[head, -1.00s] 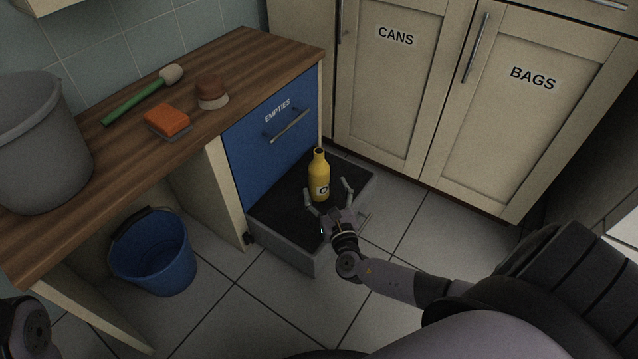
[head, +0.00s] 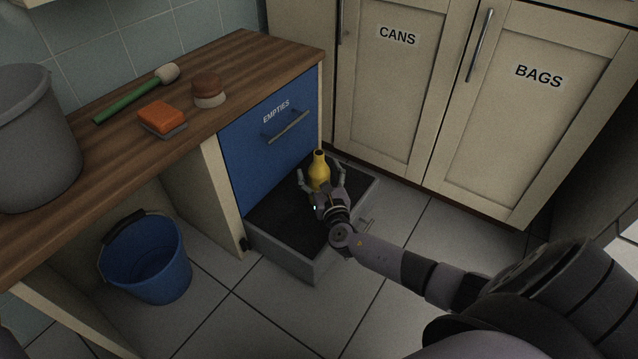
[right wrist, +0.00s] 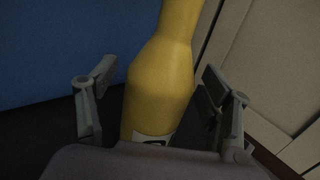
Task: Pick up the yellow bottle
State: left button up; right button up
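The yellow bottle (head: 319,171) stands upright in the open low drawer (head: 279,258) below the blue "EMPTIES" front. My right gripper (head: 320,178) is open, with one finger on each side of the bottle. In the right wrist view the bottle (right wrist: 162,85) rises between the two spread fingers, with a gap visible on both sides. Its lower part and most of its label are hidden by the gripper. My left gripper is not in view.
The blue "EMPTIES" front (head: 270,130) rises behind the drawer's left side. Cream cabinets (head: 470,100) stand at the back. A blue bucket (head: 150,262) is under the wooden counter (head: 190,100), which holds a grey bin (head: 38,140), sponge (head: 162,118) and brushes.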

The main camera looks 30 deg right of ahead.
jog(key=c, duration=1.1)
jog(key=shift+r, duration=0.1)
